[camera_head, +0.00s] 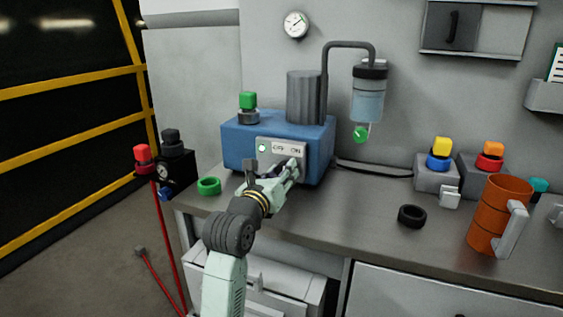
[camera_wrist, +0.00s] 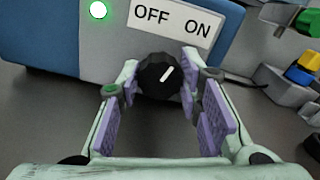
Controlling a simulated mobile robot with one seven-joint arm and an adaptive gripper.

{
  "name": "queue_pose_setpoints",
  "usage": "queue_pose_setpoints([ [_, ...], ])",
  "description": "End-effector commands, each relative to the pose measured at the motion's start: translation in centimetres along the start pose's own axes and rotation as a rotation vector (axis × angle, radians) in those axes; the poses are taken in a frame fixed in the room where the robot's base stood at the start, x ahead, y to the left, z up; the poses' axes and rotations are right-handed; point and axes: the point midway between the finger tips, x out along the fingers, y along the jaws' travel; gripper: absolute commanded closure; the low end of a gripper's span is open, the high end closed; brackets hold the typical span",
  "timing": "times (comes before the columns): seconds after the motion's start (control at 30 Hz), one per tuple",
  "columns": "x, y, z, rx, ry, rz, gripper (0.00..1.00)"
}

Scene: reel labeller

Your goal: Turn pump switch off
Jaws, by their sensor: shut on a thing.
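The pump is a blue box (camera_head: 238,140) on the bench, with a ribbed grey motor (camera_head: 304,97) on top. Its front panel carries a lit green lamp (camera_wrist: 98,9) and a label plate (camera_wrist: 176,20) reading OFF on the left and ON on the right. Below the plate is the switch, a round black knob (camera_wrist: 158,76) whose white mark tilts up and right, toward ON. My gripper (camera_head: 281,171) is at the panel, shut on the knob, with one finger on each side of it in the wrist view (camera_wrist: 160,82). In the head view my gripper hides the knob.
A green ring (camera_head: 209,186) lies left of the pump and a black ring (camera_head: 412,215) to the right. The bench middle is mostly clear.

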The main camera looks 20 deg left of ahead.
Motion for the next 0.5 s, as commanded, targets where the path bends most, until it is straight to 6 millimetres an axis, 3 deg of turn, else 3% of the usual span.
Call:
queue_pose_setpoints([
  [0.5, 0.01, -0.23, 0.71, -0.498, 0.007, 0.002, 0.95],
])
